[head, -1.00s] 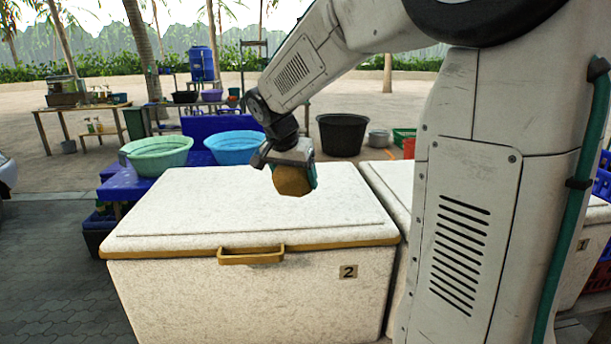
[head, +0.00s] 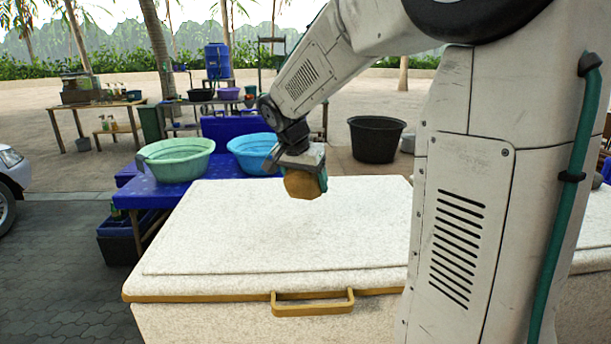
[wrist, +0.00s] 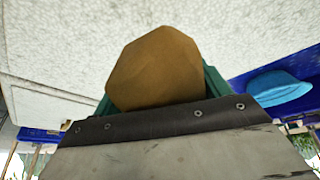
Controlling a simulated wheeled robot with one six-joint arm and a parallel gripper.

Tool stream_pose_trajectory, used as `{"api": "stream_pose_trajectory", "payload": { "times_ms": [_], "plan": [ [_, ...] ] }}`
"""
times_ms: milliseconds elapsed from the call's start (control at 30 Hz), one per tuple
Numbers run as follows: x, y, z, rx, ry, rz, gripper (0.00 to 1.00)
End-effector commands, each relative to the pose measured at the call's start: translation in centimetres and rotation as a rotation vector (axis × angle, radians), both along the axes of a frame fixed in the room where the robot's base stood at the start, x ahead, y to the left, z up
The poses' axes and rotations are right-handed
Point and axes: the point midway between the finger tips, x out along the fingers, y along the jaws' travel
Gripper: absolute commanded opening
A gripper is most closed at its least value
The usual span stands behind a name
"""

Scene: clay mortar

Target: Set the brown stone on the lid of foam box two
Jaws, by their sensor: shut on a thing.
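The brown stone (head: 303,184) is faceted and rounded. My gripper (head: 318,180) is shut on it and holds it over the back part of a white speckled foam box lid (head: 250,232). In the wrist view the stone (wrist: 155,68) sits between the green jaws (wrist: 213,82), with the lid (wrist: 240,30) behind it. The stone looks apart from the lid, but the height of the gap is hard to tell. The box has a brown rim and handle (head: 313,303). Its number plate is out of view now; a 2 showed on its front earlier.
A blue table (head: 160,192) with a green basin (head: 176,158) and a blue basin (head: 252,152) stands behind the box at left. A black tub (head: 376,138) stands behind. Another white box (head: 594,228) is at right, partly hidden by my arm. The lid is clear.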

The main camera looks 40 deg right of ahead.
Motion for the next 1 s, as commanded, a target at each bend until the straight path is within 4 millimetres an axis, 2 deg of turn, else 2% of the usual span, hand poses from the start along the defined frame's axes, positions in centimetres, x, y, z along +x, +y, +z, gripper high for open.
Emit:
{"api": "stream_pose_trajectory", "payload": {
  "times_ms": [600, 1000],
  "plan": [
    [0.1, 0.3, -5.8, -0.001, -0.002, 0.006, 0.15],
    [0.2, 0.3, -6.8, -0.001, -0.004, 0.005, 0.15]
  ]
}}
